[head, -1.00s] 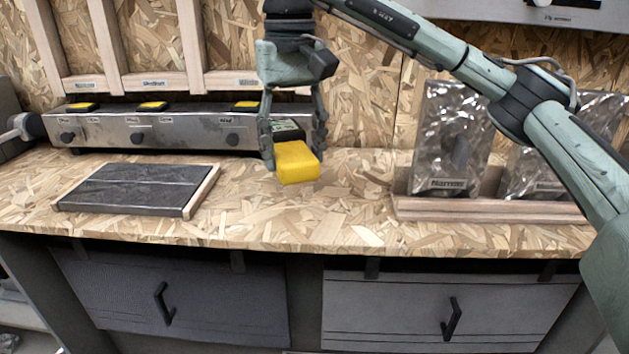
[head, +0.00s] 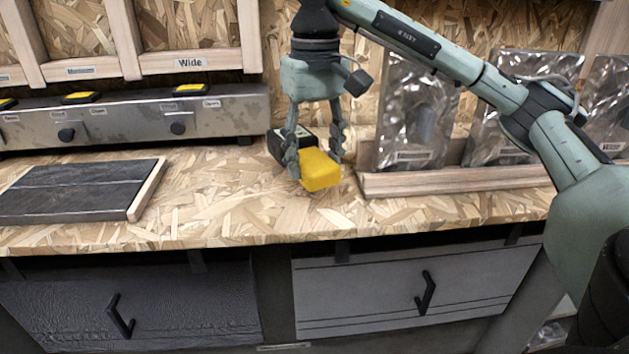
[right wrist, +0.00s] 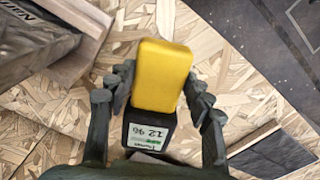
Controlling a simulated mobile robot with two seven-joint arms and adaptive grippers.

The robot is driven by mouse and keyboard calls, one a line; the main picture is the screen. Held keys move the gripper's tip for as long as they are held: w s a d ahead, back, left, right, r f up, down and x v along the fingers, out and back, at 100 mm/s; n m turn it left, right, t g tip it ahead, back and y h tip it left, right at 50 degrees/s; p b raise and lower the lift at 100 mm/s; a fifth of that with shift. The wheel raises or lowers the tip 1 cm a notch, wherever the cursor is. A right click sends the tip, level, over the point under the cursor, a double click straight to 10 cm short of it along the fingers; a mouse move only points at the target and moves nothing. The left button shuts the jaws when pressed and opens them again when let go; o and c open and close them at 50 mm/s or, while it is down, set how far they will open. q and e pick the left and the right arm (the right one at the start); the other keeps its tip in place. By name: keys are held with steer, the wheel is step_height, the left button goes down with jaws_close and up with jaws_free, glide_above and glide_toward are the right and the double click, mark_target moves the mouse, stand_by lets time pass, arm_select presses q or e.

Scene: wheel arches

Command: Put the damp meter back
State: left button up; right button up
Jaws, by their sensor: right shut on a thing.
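The damp meter has a yellow block end (head: 321,170) and a black body (head: 284,147) with a pale display. My left gripper is out of view.
A metal rail (head: 130,118) with knobs and yellow-topped slots runs along the back left, under wooden dividers, one labelled "Wide". A dark slab in a wooden frame (head: 75,190) lies at left. Bagged panels in a wooden stand (head: 460,181) are close on the right. The front bench strip (head: 230,215) is clear.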

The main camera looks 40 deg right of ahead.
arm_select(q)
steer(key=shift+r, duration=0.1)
arm_select(e)
steer(key=shift+f, duration=1.95)
steer(key=shift+f, duration=0.1)
steer(key=o, duration=0.6)
steer(key=shift+c, duration=0.2)
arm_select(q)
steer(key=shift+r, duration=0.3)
arm_select(e)
steer(key=o, duration=0.5)
steer(key=shift+r, duration=0.3)
step_height(320, 180, up, 5)
steer(key=shift+r, duration=0.1)
step_height(320, 180, up, 6)
steer(key=p, duration=0.3)
steer(key=shift+s+p, duration=0.1)
steer(key=shift+p, duration=0.25)
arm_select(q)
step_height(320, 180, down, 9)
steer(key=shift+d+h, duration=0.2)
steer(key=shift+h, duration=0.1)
arm_select(e)
steer(key=shift+r, duration=0.2)
